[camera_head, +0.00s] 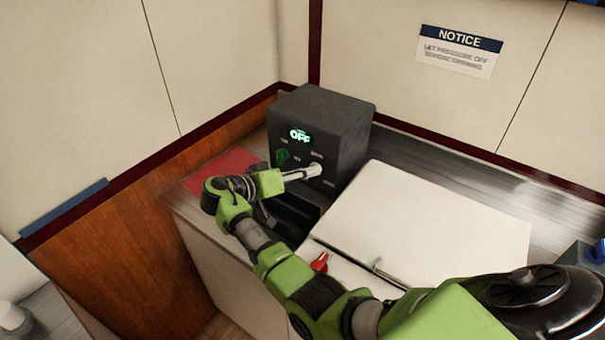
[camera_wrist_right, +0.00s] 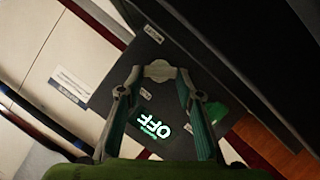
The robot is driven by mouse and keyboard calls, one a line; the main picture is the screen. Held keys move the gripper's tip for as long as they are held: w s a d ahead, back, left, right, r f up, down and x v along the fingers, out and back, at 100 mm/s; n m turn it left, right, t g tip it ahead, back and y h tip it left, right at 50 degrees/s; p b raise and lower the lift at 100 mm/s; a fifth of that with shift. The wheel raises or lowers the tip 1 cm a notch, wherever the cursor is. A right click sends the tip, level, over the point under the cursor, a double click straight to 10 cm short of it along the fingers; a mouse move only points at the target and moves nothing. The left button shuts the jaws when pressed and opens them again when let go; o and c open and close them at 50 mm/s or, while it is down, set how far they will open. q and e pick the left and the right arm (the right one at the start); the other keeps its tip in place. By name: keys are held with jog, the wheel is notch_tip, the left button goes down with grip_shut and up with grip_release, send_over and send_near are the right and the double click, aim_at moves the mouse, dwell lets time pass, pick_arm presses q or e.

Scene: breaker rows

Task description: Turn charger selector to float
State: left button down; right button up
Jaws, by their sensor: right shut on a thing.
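The charger is a dark grey box (camera_head: 325,115) on the counter in the corner. Its lit display (camera_head: 300,135) reads OFF in green; in the right wrist view the display (camera_wrist_right: 152,126) appears upside down. A pale selector knob (camera_head: 314,169) sits low on the right of the front face. A green knob (camera_head: 282,156) is to its left, under the display. My right gripper (camera_head: 306,173) reaches the pale knob from the front and is shut on it. In the right wrist view the knob (camera_wrist_right: 160,71) lies between the fingertips. Small labels around it are unreadable. My left gripper is not in view.
A red mat (camera_head: 222,170) lies left of the charger. A large white panel (camera_head: 425,220) covers the counter to the right. A red handle (camera_head: 320,262) shows beside my right forearm. Walls close in behind and left, with a NOTICE sign (camera_head: 459,50).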

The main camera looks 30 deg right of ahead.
jog(key=o, duration=1)
jog(key=shift+d+r, duration=0.1)
jog(key=shift+o, duration=0.5)
jog(key=v, duration=0.7)
jog(key=shift+a, duration=0.2)
